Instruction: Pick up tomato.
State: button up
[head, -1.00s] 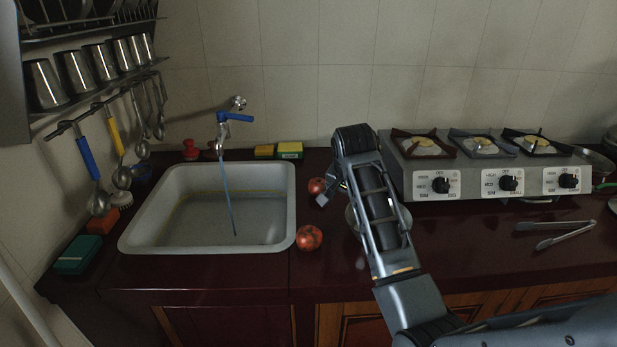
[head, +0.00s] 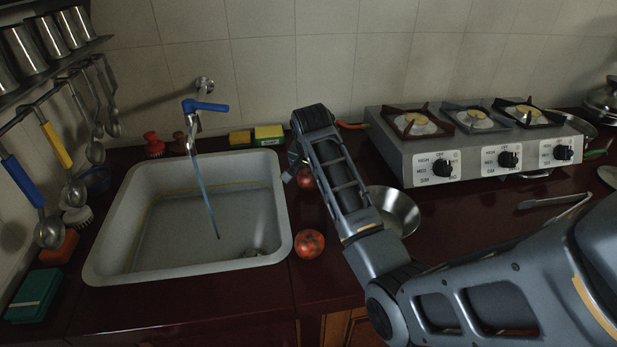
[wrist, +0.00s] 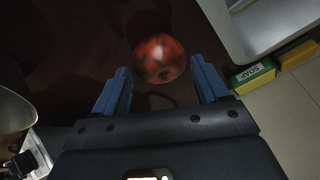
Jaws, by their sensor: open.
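Two red tomatoes are on the dark counter right of the sink. The front tomato (head: 310,243) stands in the open near the sink's front right corner. The rear tomato (head: 306,178) is partly hidden by my arm and gripper. My gripper (head: 293,172) is open and points down beside the rear tomato, mostly hidden behind my own arm. In the wrist view, a mottled red tomato (wrist: 161,59), apparently the rear one, lies ahead of and between the spread blue fingers (wrist: 161,88). No contact with it shows.
The white sink (head: 275,205) is left of the tomatoes. A metal pan (head: 397,210) and the gas stove (head: 440,168) are to the right. Sponges (head: 268,134) lie behind the sink, and tongs (head: 555,203) lie at the right. The front counter is clear.

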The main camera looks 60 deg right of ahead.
aim_at(310, 174)
jog(key=shift+x, duration=1.6)
jog(key=shift+s, duration=0.1)
jog(key=c, duration=0.8)
